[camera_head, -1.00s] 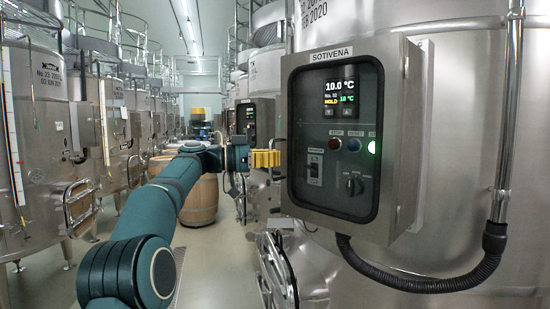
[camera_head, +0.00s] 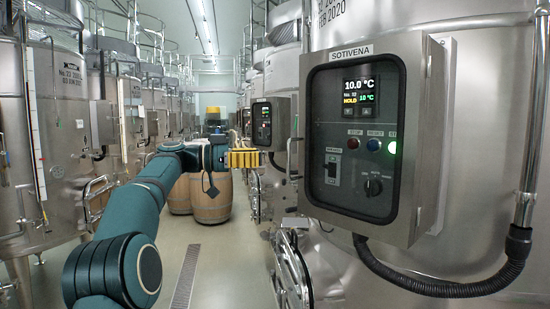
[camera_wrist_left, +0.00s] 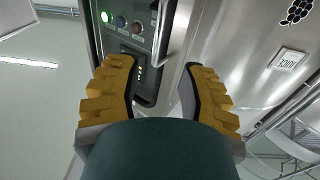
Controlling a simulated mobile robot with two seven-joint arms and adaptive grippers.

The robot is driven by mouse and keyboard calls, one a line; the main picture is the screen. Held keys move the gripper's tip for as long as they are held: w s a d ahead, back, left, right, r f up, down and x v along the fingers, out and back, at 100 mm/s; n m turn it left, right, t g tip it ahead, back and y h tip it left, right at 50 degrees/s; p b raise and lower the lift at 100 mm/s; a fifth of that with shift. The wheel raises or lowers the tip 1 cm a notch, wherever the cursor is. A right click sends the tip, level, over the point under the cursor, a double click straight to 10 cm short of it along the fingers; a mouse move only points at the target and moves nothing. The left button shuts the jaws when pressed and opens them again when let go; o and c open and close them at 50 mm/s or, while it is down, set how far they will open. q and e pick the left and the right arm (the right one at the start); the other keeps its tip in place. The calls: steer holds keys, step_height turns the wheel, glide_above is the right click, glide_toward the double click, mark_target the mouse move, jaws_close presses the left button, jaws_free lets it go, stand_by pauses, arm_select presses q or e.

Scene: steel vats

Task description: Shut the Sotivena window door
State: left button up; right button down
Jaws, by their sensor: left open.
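The Sotivena control box (camera_head: 425,150) is on the steel vat at the right of the head view. Its window door (camera_head: 310,130) has a grey frame around a dark rounded pane, with a display, lit buttons and a switch behind it. Any gap between door and box is too fine to tell. My left gripper (camera_head: 257,158), with yellow ridged fingers, is to the left of the box, apart from it in the picture. In the left wrist view the gripper (camera_wrist_left: 158,68) is open, nothing visibly gripped, with the lit panel (camera_wrist_left: 125,30) beyond its fingers. My right gripper is out of view.
A black ribbed hose (camera_head: 440,285) hangs below the box. A round vat hatch (camera_head: 291,270) with bars is below left. Wooden barrels (camera_head: 212,200) stand in the aisle. Vats (camera_head: 50,150) line the left side.

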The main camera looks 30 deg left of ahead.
arm_select(q)
steer(key=v, duration=0.3)
steer(key=shift+s+a, duration=0.15)
steer(key=shift+a, duration=0.05)
steer(key=shift+f, duration=0.1)
stand_by(0.3)
